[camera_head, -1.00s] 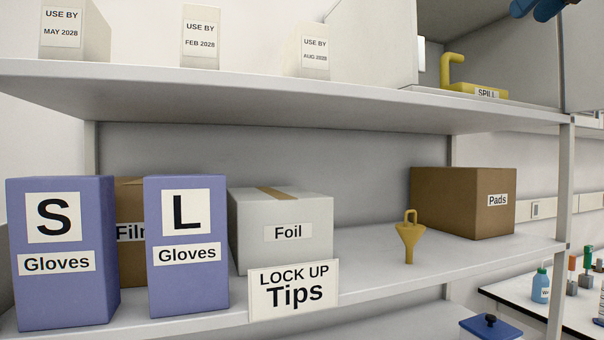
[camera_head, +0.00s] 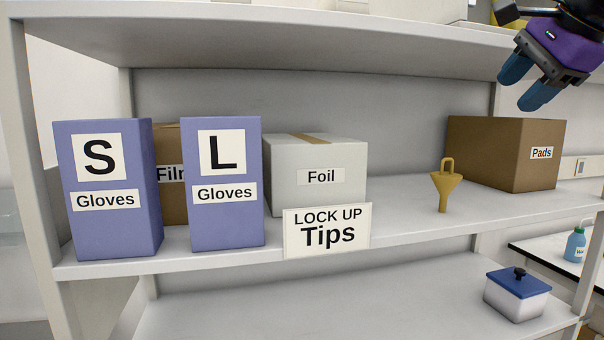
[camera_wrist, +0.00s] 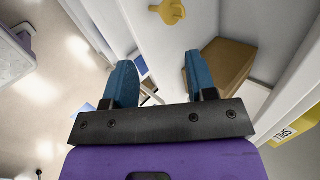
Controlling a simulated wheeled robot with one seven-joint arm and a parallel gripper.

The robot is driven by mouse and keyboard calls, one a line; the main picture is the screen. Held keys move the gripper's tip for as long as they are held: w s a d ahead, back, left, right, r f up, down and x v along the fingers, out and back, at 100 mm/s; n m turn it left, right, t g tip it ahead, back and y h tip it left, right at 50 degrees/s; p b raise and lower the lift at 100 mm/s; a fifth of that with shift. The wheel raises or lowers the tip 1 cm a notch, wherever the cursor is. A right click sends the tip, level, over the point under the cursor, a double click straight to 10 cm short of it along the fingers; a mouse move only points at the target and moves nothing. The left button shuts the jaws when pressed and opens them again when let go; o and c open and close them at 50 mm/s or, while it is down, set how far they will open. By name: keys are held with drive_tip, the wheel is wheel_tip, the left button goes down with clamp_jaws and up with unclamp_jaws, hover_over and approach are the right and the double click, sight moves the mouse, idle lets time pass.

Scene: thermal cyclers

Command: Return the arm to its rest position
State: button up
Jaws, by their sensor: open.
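My gripper (camera_head: 528,83) has a purple body and two blue fingers. It is at the upper right of the head view, in front of the shelving. In the wrist view my gripper (camera_wrist: 163,84) has its fingers spread apart with nothing held between them. The fingers touch nothing that I can see. Most of my arm is outside the head view.
A blue-lidded container (camera_head: 515,298) stands below. A yellow SPILL item (camera_wrist: 291,130) is near my gripper.

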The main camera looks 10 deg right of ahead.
drive_tip(key=s+a+f+n+g, duration=0.1)
drive_tip(key=s+a+f+n, duration=0.2)
drive_tip(key=f+n, duration=0.2)
drive_tip(key=s+a+f+n+g, duration=0.1)
drive_tip(key=s+a+f+n, duration=0.2)
drive_tip(key=f+n, duration=0.3)
drive_tip(key=s+a+f+n+g+h, duration=0.1)
drive_tip(key=s+a+f+n, duration=0.2)
drive_tip(key=f+n, duration=0.3)
wheel_tip(320, 180, down, 6)
drive_tip(key=shift+s+a+r, duration=0.15)
drive_tip(key=shift+s+a, duration=0.1)
drive_tip(key=shift+s, duration=0.05)
